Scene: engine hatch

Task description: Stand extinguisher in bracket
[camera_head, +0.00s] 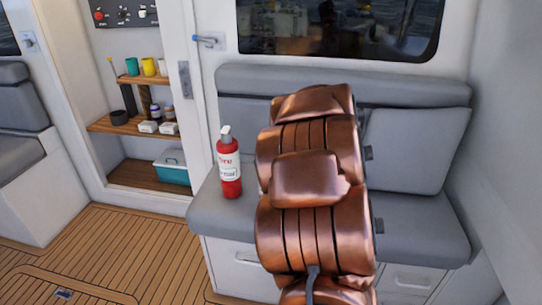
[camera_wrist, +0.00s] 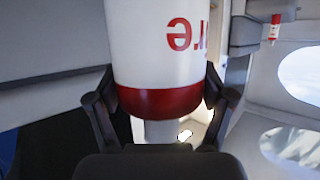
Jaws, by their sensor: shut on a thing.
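In the wrist view my gripper (camera_wrist: 160,112) is shut around a white and red cylinder, an extinguisher (camera_wrist: 158,45), near its red band. Its lettering appears inverted, and a pale narrow part shows below the band. In the head view my copper arm hides the gripper and what it holds. There, a red extinguisher (camera_head: 230,178) with a white label and pale top stands upright on the left end of the grey bench, apart from my arm. A small red and white object (camera_wrist: 273,28) at the wrist view's upper right resembles it. I cannot make out a bracket.
The grey bench (camera_head: 420,215) has backrest cushions behind my arm. Left of it, wooden shelves (camera_head: 112,127) hold cups and small jars, with a teal box (camera_head: 172,166) below. The wooden floor (camera_head: 125,250) at front left is mostly clear.

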